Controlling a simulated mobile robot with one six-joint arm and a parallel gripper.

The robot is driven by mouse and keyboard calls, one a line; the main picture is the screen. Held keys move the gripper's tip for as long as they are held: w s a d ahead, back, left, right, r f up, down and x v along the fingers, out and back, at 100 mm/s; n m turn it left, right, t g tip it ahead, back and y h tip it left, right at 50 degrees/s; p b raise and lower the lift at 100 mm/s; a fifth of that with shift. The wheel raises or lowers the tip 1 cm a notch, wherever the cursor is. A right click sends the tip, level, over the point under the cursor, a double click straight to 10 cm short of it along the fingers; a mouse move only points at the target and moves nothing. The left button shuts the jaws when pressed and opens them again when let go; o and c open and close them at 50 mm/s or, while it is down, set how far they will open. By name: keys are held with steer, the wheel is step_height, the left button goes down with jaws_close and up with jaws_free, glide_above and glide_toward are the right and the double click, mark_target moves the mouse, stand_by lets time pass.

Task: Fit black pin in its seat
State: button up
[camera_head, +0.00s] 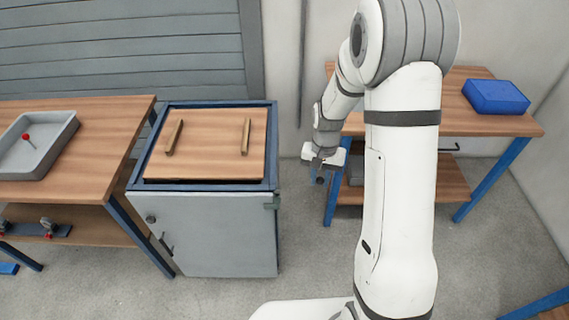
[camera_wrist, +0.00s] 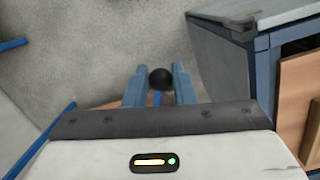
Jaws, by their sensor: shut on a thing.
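My gripper (camera_head: 320,172) hangs over the gap between the grey cabinet and the right workbench. In the wrist view its two blue-grey fingers are shut on the black pin (camera_wrist: 160,78). Only the pin's round black head shows clearly there, between the fingertips; the rest of it is hidden. In the head view the pin is too small to make out surely at the gripper. I cannot make out a seat for the black pin in either view.
The grey cabinet (camera_head: 222,235) carries a wooden board (camera_head: 210,145) with two upright wooden strips. A grey tray (camera_head: 62,140) with a red-headed pin (camera_head: 27,138) stands on the left bench. A blue box (camera_head: 496,96) stands on the right bench (camera_head: 465,122). Floor shows in front of the cabinet.

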steer(key=s+a+m+g+y+p, duration=0.1)
steer(key=s+a+m+g+y, duration=0.15)
steer(key=s+a+m, duration=0.35)
steer(key=w+a+r+m+t+y+p, duration=0.1)
steer(key=w+a+r+m+t+y, duration=0.2)
steer(key=m+y, duration=0.45)
steer(key=w+a+r+m+t+y+p, duration=0.1)
steer(key=w+a+r+m+t+y, duration=0.25)
steer(key=m, duration=0.65)
steer(key=shift+t+y, duration=0.3)
steer(key=shift+y, duration=0.45)
steer(key=shift+s+d+f+b, duration=0.1)
steer(key=shift+d+f+b, duration=0.25)
steer(key=shift+f+b, duration=0.45)
steer(key=shift+s+d+f+b, duration=0.1)
steer(key=shift+d+f+b, duration=0.3)
steer(key=shift+f, duration=0.65)
steer(key=shift+s+d+f+b, duration=0.1)
steer(key=shift+d+f+b, duration=0.15)
steer(key=shift+f+b, duration=0.6)
steer(key=shift+w+r+p, duration=0.1)
steer(key=shift+p, duration=0.25)
steer(key=shift+f, duration=0.2)
steer(key=shift+f+b, duration=0.85)
steer(key=shift+f, duration=0.05)
steer(key=shift+f, duration=0.2)
steer(key=shift+f+b, duration=0.7)
steer(key=shift+f, duration=0.15)
